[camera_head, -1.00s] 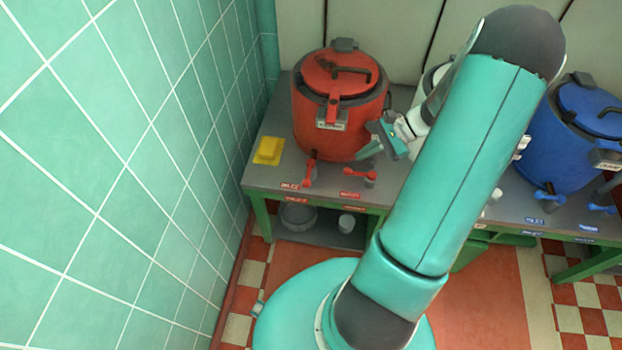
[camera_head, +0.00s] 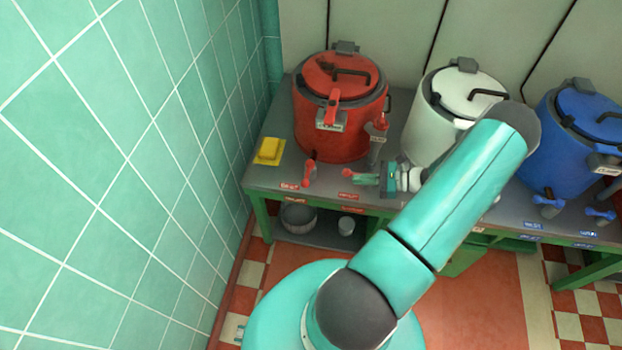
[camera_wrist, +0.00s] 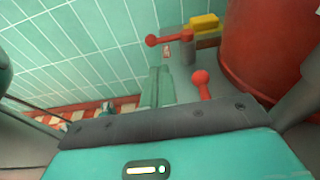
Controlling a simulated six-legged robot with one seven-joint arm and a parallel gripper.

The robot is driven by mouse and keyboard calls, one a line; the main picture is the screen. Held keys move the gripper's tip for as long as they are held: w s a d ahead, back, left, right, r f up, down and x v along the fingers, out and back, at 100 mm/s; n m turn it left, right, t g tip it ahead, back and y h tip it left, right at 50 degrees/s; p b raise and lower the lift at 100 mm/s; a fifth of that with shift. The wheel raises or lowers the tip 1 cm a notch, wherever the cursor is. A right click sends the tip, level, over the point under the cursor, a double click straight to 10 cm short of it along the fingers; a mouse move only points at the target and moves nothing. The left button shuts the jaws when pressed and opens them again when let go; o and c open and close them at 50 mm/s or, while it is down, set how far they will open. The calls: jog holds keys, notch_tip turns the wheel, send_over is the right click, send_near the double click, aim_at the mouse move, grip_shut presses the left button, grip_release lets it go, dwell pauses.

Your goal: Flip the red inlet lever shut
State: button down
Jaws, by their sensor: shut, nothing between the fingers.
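The red kettle (camera_head: 338,130) stands on the grey bench. Two red levers sit in front of it: a left lever (camera_head: 309,174) and a right lever (camera_head: 346,174). Their labels are too small to read surely, so I cannot tell which is the inlet. My gripper (camera_head: 362,178) is shut and empty, low over the bench just right of the right lever; contact is unclear. In the wrist view the shut fingers (camera_wrist: 157,86) point between a red lever on a grey post (camera_wrist: 172,38) and a nearer red knob (camera_wrist: 201,82).
A yellow block (camera_head: 269,150) lies left of the kettle, near the tiled wall (camera_head: 120,150). A red-topped grey fitting (camera_head: 379,133) stands right of the kettle. White (camera_head: 440,115) and blue (camera_head: 570,145) kettles stand farther right. Pots sit on the shelf below.

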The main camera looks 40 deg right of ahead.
aim_at(308, 173)
jog(key=shift+f, duration=0.3)
jog(key=shift+d, duration=0.1)
jog(key=x, duration=1.4)
